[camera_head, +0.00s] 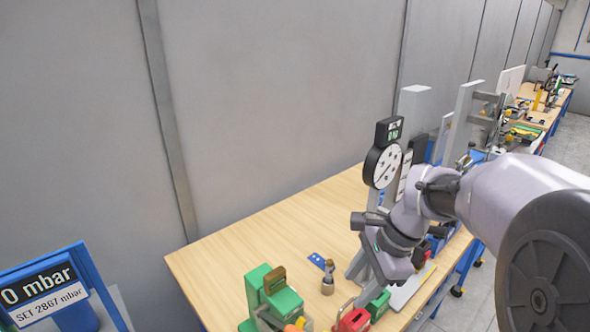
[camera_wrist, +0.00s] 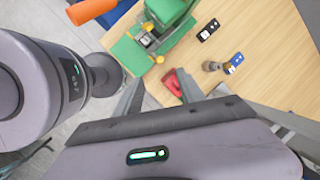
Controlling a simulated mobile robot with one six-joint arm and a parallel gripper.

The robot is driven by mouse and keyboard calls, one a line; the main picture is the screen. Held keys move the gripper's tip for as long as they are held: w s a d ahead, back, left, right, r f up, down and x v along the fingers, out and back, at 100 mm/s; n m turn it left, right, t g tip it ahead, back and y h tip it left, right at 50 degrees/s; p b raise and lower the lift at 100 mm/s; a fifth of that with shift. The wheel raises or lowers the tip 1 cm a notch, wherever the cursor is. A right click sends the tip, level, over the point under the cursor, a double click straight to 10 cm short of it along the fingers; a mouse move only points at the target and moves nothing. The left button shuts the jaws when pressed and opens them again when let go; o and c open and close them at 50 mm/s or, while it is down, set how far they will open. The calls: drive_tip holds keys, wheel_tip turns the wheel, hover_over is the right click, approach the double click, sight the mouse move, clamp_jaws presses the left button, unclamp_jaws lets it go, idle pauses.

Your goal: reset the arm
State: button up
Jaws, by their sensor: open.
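My gripper (camera_head: 388,268) hangs over the right part of a wooden table (camera_head: 225,262) in the head view, at the end of my bent arm. In the wrist view its two fingers (camera_wrist: 158,92) are spread apart, and I see nothing held between them. A red object (camera_wrist: 172,84) lies beyond the fingertips in the wrist view; it also shows at the bottom of the head view (camera_head: 353,320). A green fixture (camera_wrist: 160,45) stands on the table beyond the fingers; in the head view it is left of my gripper (camera_head: 284,303).
A round dial gauge (camera_head: 382,166) stands behind my arm. A small grey-brown cylinder (camera_head: 327,280) and a blue plate (camera_head: 316,259) are on the table. A display reading "0 mbar, SET 2867 mbar" (camera_head: 45,285) is at lower left. The table's left part is clear; a wall (camera_head: 270,90) runs behind.

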drive_tip(key=s+a+r+n+t+h, duration=0.1)
drive_tip(key=s+a+r+n+t, duration=0.25)
drive_tip(key=s+n, duration=0.35)
drive_tip(key=s+a+r+n+t+h, duration=0.1)
drive_tip(key=s+a+r+n+t, duration=0.1)
drive_tip(key=s+a+r+n, duration=0.45)
drive_tip(key=s+d+f+b, duration=0.1)
drive_tip(key=s+f+b, duration=0.1)
drive_tip(key=f+b, duration=0.2)
drive_tip(key=s+d+f+m+g+b, duration=0.1)
drive_tip(key=s+d+f+b, duration=0.1)
drive_tip(key=f, duration=0.6)
drive_tip(key=shift+s+f+b, duration=0.35)
drive_tip(key=shift+b, duration=0.55)
